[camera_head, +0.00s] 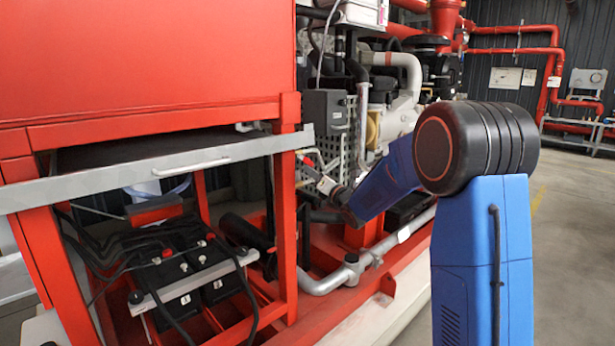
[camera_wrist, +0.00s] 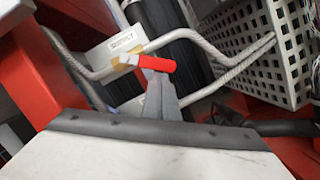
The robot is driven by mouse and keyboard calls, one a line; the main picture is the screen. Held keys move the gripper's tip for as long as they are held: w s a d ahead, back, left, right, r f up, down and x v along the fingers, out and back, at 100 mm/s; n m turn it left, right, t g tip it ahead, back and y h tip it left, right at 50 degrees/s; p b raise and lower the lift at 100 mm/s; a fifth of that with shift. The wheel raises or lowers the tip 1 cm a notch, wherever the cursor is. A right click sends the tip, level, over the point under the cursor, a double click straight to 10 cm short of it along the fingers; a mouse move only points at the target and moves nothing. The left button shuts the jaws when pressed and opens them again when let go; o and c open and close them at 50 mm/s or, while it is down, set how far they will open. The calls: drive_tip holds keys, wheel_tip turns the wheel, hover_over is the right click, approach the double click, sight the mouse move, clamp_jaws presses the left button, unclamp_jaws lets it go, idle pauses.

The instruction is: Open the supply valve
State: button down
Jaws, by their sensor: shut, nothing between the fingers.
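A small red valve lever (camera_wrist: 157,63) shows in the wrist view, lying nearly level just beyond the fingertips. It looks like the supply valve's handle, but its valve body is hidden. My gripper (camera_wrist: 160,78) points at it with its grey fingers shut and nothing between them. The fingertips overlap the lever's underside in the picture; I cannot tell whether they touch it. In the head view my gripper (camera_head: 322,182) reaches in between the red frame and the engine. A small red piece (camera_head: 307,160) shows by its tip there.
Grey bent pipes (camera_wrist: 215,48) and a white perforated panel (camera_wrist: 262,55) stand close around the lever. A labelled plate (camera_wrist: 118,48) sits behind it. In the head view, a red frame post (camera_head: 287,215) and batteries (camera_head: 195,270) are left of my arm. Floor is free at right.

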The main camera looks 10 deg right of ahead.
drive_tip(key=n, duration=0.1)
drive_tip(key=d+r+n+y, duration=0.1)
drive_tip(key=n, duration=0.1)
drive_tip(key=w+d+n, duration=0.1)
drive_tip(key=n, duration=0.1)
drive_tip(key=shift+r+y, duration=0.3)
drive_tip(key=shift+y, duration=0.1)
drive_tip(key=shift+w+d+r+n, duration=0.2)
drive_tip(key=shift+d+r+n, duration=0.1)
drive_tip(key=shift+r, duration=0.45)
drive_tip(key=v, duration=1.7)
drive_tip(key=shift+s, duration=0.15)
drive_tip(key=shift+d, duration=0.2)
